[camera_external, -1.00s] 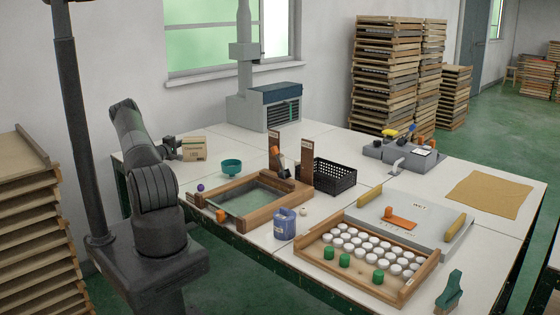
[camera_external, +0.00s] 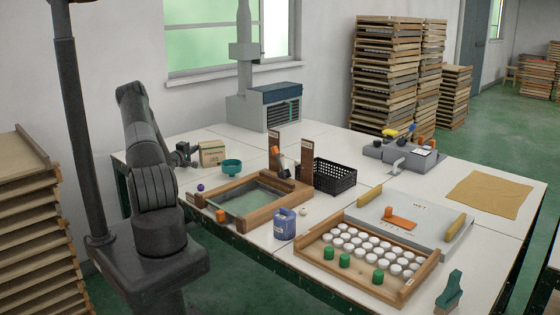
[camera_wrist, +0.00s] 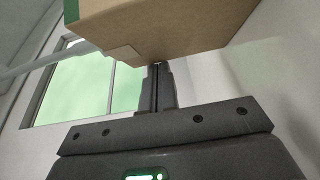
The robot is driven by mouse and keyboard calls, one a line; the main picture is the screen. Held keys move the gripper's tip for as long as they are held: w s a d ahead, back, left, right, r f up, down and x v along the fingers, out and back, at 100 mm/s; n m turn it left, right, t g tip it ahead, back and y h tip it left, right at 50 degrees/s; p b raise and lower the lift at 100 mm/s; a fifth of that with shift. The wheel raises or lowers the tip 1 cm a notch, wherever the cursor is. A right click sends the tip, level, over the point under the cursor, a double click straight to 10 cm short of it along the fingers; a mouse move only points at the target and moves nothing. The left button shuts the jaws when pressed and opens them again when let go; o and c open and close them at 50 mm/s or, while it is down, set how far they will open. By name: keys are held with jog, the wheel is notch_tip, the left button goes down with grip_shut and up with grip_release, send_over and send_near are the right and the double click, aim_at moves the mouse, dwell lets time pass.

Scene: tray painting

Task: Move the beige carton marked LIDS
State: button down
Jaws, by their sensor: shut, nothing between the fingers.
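The beige carton (camera_external: 212,154) stands upright at the far left of the table, left of the teal bowl. Its lettering is too small to read. My gripper (camera_external: 192,155) is at the carton's left side, low and close to the table. In the wrist view the carton (camera_wrist: 175,25) fills the top, with a green patch at its left. My gripper (camera_wrist: 155,68) is shut and empty there, its fingertips at the carton's lower edge. I cannot tell whether they touch it.
The teal bowl (camera_external: 232,167) stands close to the carton's right. A purple ball (camera_external: 200,187) and a wooden framed tray (camera_external: 262,217) lie nearer. A grey machine (camera_external: 265,106) stands behind. Bare table lies between the carton and the machine.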

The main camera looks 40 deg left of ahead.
jog(key=shift+a, duration=0.1)
jog(key=shift+a, duration=0.35)
jog(key=a, duration=0.3)
jog(key=shift+a, duration=0.15)
jog(key=v, duration=1)
jog(key=shift+w, duration=0.1)
jog(key=shift+w+d+r+n, duration=0.1)
jog(key=shift+d+r+n, duration=0.3)
jog(key=shift+n, duration=0.3)
jog(key=w+d+r+n+g+h, duration=0.1)
jog(key=d+r+n+h, duration=0.15)
jog(key=n, duration=0.35)
jog(key=n+g, duration=0.2)
jog(key=n, duration=0.7)
send_near(209, 144)
jog(key=shift+h, duration=0.45)
jog(key=x, duration=0.3)
jog(key=r+x, duration=0.1)
jog(key=x, duration=0.2)
jog(key=r+x, duration=0.1)
jog(key=x, duration=0.2)
jog(key=shift+w+a, duration=0.3)
jog(key=shift+d+f, duration=0.1)
jog(key=shift+f, duration=0.35)
